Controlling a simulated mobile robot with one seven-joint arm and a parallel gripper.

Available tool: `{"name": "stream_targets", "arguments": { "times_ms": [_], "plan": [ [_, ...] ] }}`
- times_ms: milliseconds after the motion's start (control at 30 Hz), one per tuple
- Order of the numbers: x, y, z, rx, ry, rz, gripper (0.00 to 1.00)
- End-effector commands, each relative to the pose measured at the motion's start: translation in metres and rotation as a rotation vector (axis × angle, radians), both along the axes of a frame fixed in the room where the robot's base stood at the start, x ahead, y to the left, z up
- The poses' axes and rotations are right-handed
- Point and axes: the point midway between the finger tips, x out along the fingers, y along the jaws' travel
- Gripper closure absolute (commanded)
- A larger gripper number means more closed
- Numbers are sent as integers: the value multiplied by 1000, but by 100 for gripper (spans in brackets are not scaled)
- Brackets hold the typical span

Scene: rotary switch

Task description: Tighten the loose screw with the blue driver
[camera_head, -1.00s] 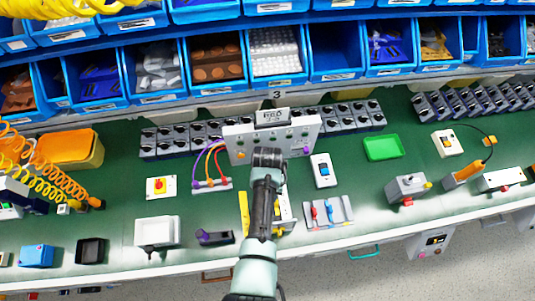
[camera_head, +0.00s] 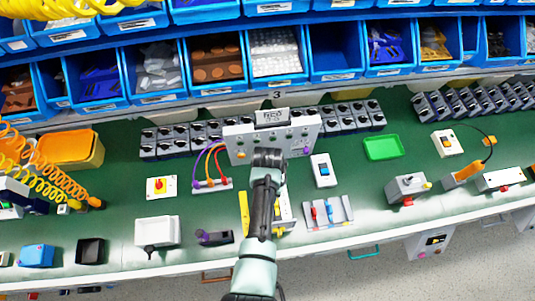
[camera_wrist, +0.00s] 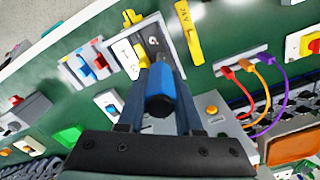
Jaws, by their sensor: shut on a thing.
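My gripper (camera_wrist: 157,118) is shut around the handle of the blue driver (camera_wrist: 161,93) in the wrist view. The driver's grey shaft points away from me toward a white plate (camera_wrist: 124,53) on the bench. A round screw head (camera_wrist: 154,41) shows on the plate, close to the shaft's end. I cannot tell whether the tip touches it. In the head view the white and yellow plate (camera_head: 284,212) lies partly behind my arm. The gripper's jaws and driver are hidden there.
A yellow bar (camera_wrist: 188,32) lies beside the plate. A rack with red and blue handles (camera_head: 328,212) stands to its right in the head view. A white panel (camera_head: 300,135) stands behind my arm. A green tray (camera_head: 383,148) and rocker switch (camera_head: 323,171) are to the right.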

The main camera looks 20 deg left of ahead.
Motion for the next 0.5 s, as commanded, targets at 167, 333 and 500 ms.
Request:
{"name": "stream_targets", "arguments": {
  "times_ms": [167,333,500],
  "plan": [
    [0,0,-1,0,0,-135,100],
    [-1,0,-1,0,1,-371,100],
    [-1,0,-1,0,2,-590,100]
  ]
}}
